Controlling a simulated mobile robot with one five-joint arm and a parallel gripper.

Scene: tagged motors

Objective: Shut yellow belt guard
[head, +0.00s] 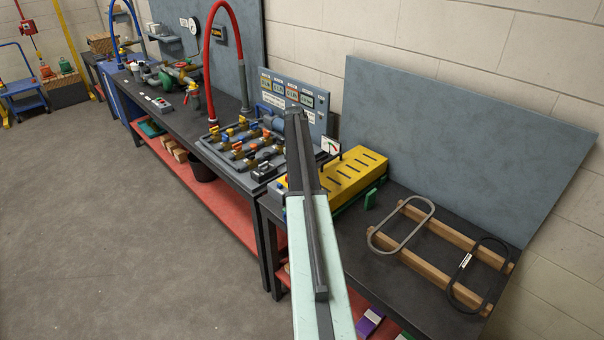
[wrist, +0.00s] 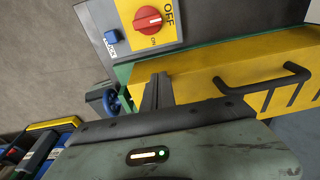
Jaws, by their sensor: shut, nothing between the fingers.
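The yellow belt guard (head: 352,172), a long slotted cover, lies over a green base on the dark bench, partly hidden by my arm in the head view. In the wrist view the guard (wrist: 205,68) fills the right side, with a black bar handle (wrist: 262,85) on it. My gripper (wrist: 157,80) is shut and empty, in front of the guard's left end and left of the handle. Whether its fingertips touch the guard I cannot tell. In the head view my arm hides the fingers. I cannot tell whether the guard is fully down.
Two belts (head: 402,224) lie on wooden bars to the right. A valve board (head: 240,145) stands left.

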